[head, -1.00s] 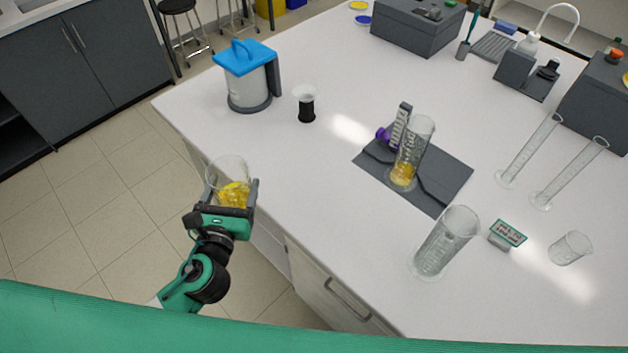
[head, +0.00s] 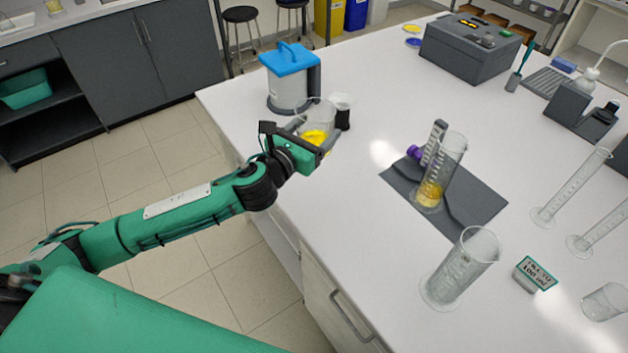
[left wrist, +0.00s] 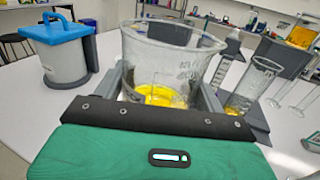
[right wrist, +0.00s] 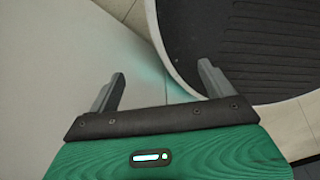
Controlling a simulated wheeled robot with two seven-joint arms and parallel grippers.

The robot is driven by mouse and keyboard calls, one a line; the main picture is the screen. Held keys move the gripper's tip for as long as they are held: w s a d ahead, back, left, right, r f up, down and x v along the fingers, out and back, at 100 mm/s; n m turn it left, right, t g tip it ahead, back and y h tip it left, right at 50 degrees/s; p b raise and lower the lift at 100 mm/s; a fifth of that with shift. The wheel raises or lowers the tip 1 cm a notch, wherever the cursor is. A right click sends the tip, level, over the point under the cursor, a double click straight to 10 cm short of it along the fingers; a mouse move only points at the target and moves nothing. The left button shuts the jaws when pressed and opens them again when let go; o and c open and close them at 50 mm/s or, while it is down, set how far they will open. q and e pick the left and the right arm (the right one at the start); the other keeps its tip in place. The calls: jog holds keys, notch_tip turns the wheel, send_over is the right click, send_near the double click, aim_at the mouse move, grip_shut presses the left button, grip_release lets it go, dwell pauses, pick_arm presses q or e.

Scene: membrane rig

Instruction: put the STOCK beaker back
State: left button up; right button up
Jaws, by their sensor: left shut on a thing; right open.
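The beaker (head: 317,117) is clear glass with yellow liquid in its bottom. My left gripper (head: 325,143) is shut on it, near the table's left edge, beside the blue-lidded container. The beaker also fills the middle of the left wrist view (left wrist: 168,62), upright between the fingers. I cannot read a STOCK label on it. Whether its base touches the table is hidden by the gripper. My right gripper (right wrist: 160,85) is open and empty in the right wrist view, and is not in the head view.
A blue-lidded container (head: 290,85) and a black-and-white cup (head: 342,110) stand close to the held beaker. A grey mat (head: 478,200) bears a cylinder with yellow liquid (head: 440,170). An empty cylinder (head: 460,270), a small sign (head: 535,274) and an empty beaker (head: 606,302) stand nearer.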

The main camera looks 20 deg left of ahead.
aim_at(305, 108)
pick_arm(q)
jog(key=shift+h, duration=0.3)
jog(key=w+r, duration=0.1)
jog(key=w+a+r+b, duration=0.1)
jog(key=w, duration=0.1)
jog(key=w+a+r, duration=0.1)
jog(key=w, duration=0.1)
jog(key=shift+w+r, duration=0.1)
jog(key=shift+r, duration=0.15)
jog(key=shift+f+b, duration=1.2)
jog(key=shift+f, duration=8.7)
jog(key=shift+f, duration=0.2)
jog(key=o, duration=1.2)
jog(key=shift+r, duration=0.1)
